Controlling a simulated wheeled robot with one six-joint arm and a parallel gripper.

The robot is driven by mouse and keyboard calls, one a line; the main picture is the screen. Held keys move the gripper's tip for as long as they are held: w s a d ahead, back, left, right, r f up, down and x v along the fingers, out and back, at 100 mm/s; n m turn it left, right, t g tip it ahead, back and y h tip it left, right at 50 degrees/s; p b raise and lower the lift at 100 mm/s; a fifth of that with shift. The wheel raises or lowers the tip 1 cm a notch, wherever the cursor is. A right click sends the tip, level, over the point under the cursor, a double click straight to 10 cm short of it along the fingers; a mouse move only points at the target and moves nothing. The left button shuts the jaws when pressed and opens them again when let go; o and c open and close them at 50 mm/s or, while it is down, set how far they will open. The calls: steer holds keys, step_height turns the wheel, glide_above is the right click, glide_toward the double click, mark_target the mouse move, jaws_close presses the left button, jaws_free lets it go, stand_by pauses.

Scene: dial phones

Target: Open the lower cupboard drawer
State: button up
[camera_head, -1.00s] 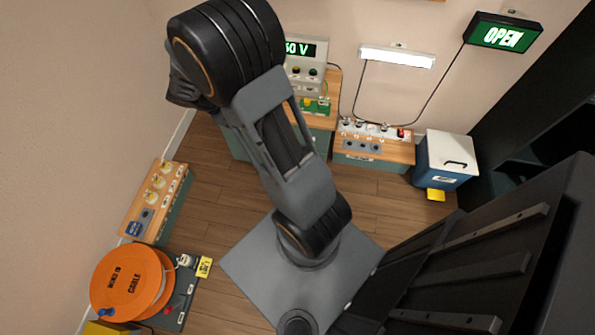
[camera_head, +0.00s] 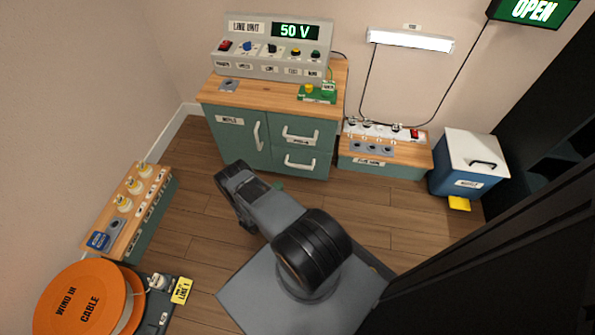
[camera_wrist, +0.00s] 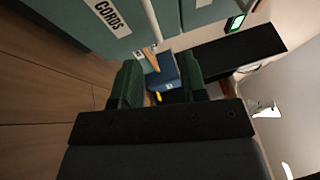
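The cupboard (camera_head: 230,150) stands at the back, with a green front and wooden top. The lower drawer (camera_head: 282,158) is on its right side, below the upper drawer (camera_head: 282,130), and looks shut. Its white bar handle (camera_head: 300,163) is in view. In the wrist view a green panel labelled CORDS (camera_wrist: 85,25) is close at the upper left; it appears to be the lower drawer. My gripper (camera_wrist: 160,82) is open and empty, its green fingers apart beside the cupboard front. In the head view my arm hides most of the gripper, low before the cupboard.
A cupboard door (camera_head: 235,135) is left of the drawers. A socket box (camera_head: 385,165) and a blue bin (camera_head: 465,180) stand right of the cupboard. An orange cable reel (camera_head: 80,300) is at the lower left. Wooden floor (camera_head: 200,215) before the cupboard is clear.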

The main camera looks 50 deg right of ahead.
mark_target(297, 165)
steer(key=shift+n+t, duration=0.4)
steer(key=x, duration=0.4)
steer(key=f+b+x, duration=0.1)
steer(key=x, duration=0.3)
steer(key=b+x, duration=0.1)
steer(key=x, duration=0.4)
steer(key=shift+s+d+f, duration=0.15)
steer(key=shift+s+d, duration=0.1)
steer(key=shift+s, duration=0.05)
jaws_close()
